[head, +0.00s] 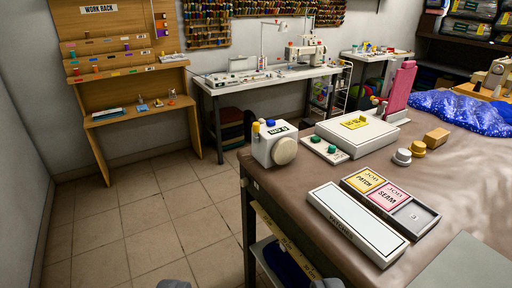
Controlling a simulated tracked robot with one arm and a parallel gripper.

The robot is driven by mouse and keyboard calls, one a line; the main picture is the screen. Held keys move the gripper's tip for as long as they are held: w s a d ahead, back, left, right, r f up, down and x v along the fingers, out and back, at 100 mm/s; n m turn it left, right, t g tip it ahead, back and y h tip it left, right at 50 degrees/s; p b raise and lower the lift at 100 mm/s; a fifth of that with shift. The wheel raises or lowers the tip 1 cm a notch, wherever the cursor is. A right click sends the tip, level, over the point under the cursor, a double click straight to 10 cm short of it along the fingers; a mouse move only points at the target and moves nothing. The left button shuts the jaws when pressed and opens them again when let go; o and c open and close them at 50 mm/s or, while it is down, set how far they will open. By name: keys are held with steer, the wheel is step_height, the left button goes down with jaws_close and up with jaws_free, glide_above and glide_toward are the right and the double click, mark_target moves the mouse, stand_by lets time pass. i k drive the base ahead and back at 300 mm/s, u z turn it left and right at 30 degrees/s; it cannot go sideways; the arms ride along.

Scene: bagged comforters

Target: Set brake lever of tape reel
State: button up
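The brown table (300,180) holds a flat white case (356,135), a panel with green knobs (324,149), a long white-topped box (356,222) and a tray with job cards (390,204). A wooden work rack (110,58) stands back left. The tiled floor (160,210) left of the table is clear.

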mark_target(255, 126)
steer(key=k, duration=0.7)
steer(key=u, duration=1.15)
steer(key=i, duration=2.1)
steer(key=z, duration=0.9)
